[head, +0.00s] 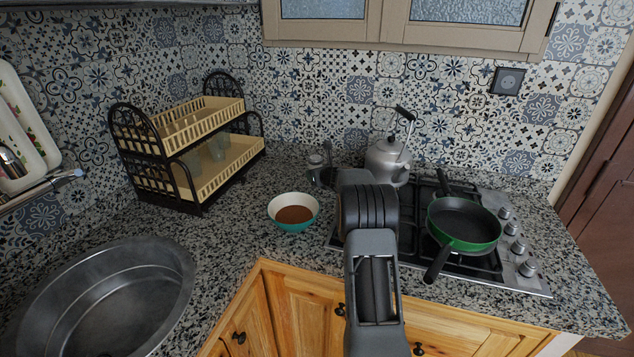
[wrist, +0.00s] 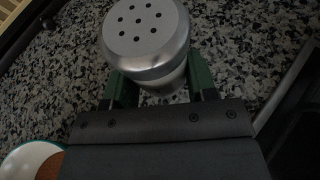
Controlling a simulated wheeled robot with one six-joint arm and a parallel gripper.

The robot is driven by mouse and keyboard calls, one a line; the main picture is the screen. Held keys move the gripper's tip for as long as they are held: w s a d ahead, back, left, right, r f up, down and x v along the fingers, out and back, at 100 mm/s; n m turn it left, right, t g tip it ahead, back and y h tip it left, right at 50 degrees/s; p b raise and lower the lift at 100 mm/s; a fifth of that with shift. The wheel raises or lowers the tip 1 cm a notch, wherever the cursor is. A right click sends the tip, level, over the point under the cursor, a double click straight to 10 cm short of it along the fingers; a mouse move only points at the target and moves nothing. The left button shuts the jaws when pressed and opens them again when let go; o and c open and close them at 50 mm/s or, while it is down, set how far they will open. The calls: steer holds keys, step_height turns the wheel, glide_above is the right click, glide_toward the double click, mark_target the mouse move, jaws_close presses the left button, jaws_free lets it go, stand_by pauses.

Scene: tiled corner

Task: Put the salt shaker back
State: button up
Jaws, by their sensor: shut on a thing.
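The salt shaker (wrist: 146,38) has a silver top with several dark holes and fills the upper middle of the wrist view. My gripper (wrist: 158,85) is shut on it, with one green finger on each side of its body. In the head view the shaker (head: 315,160) shows small and partly hidden at the far end of my arm, left of the kettle. My gripper (head: 322,174) is mostly hidden there by my own arm. I cannot tell whether the shaker's base touches the counter.
A bowl of brown powder (head: 294,212) stands close in front of the shaker. A kettle (head: 387,160) and a green pan (head: 463,224) are on the stove (head: 522,266) at right. A two-tier dish rack (head: 187,143) stands left. A sink (head: 105,298) is front left.

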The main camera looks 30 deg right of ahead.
mark_target(317, 189)
steer(key=f, duration=0.2)
steer(key=shift+w+d+f+b, duration=0.1)
steer(key=shift+w+f+b, duration=0.2)
steer(key=shift+f, duration=0.6)
steer(key=shift+f, duration=0.1)
steer(key=shift+f+b, duration=0.1)
steer(key=shift+b, duration=0.25)
steer(key=o, duration=0.9)
steer(key=shift+o, duration=0.2)
steer(key=shift+s+r, duration=0.15)
steer(key=shift+r, duration=0.15)
steer(key=b+v, duration=0.1)
steer(key=v, duration=1)
steer(key=shift+s+r, duration=0.1)
steer(key=shift+s, duration=0.3)
